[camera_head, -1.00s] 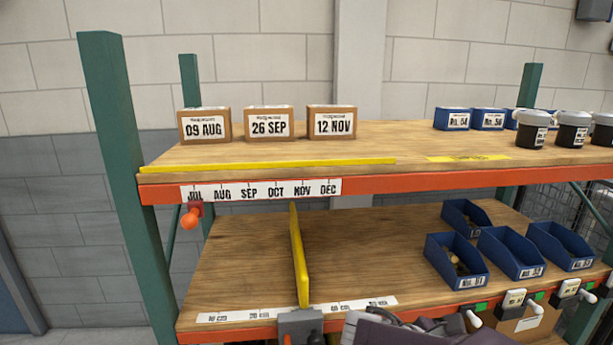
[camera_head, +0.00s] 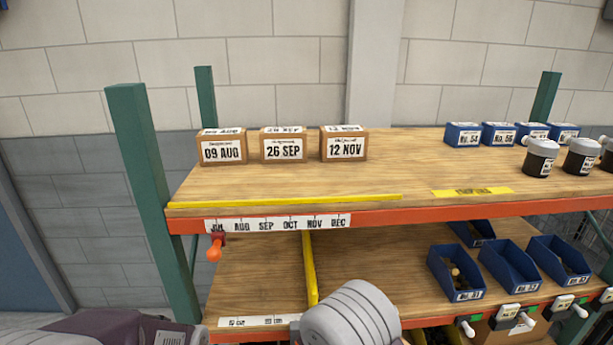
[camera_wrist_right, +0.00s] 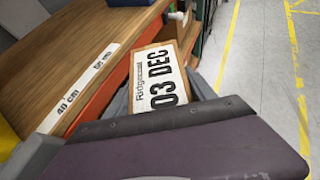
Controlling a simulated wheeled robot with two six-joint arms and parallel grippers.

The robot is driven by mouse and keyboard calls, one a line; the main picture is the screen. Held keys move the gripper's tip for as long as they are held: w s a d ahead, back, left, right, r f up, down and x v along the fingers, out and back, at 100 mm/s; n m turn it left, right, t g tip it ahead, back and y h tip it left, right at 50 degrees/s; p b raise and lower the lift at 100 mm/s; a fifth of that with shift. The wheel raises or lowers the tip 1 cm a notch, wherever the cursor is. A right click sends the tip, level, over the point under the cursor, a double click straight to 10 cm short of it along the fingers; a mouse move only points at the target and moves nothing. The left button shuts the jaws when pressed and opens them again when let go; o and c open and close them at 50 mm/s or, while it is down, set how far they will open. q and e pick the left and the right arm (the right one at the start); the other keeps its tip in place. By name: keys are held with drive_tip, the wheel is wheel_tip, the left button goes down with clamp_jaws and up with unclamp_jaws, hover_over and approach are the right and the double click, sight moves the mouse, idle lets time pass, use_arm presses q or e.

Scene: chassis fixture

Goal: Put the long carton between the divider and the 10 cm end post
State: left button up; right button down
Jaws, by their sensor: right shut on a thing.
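My right gripper (camera_wrist_right: 175,120) is shut on a carton labelled 03 DEC (camera_wrist_right: 161,77), beside the front edge of the lower shelf. Only its labelled end shows in the right wrist view; the rest is hidden by my gripper. The head view does not show this carton. The yellow divider (camera_head: 309,268) stands on the lower shelf, its front end partly covered by my grey arm link. The green left upright (camera_head: 150,200) stands left of it, near the left end of the centimetre scale (camera_head: 255,321).
Bare lower shelf (camera_head: 258,275) lies left of the divider. Blue bins (camera_head: 455,273) stand at its right. Cartons 09 AUG (camera_head: 222,152), 26 SEP (camera_head: 284,150) and 12 NOV (camera_head: 345,149) stand above, behind a yellow strip (camera_head: 290,201). An orange knob (camera_head: 214,252) hangs left.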

drive_tip(key=shift+s+a+f, duration=0.3)
drive_tip(key=shift+s+f, duration=0.05)
drive_tip(key=shift+f, duration=0.35)
idle(0.6)
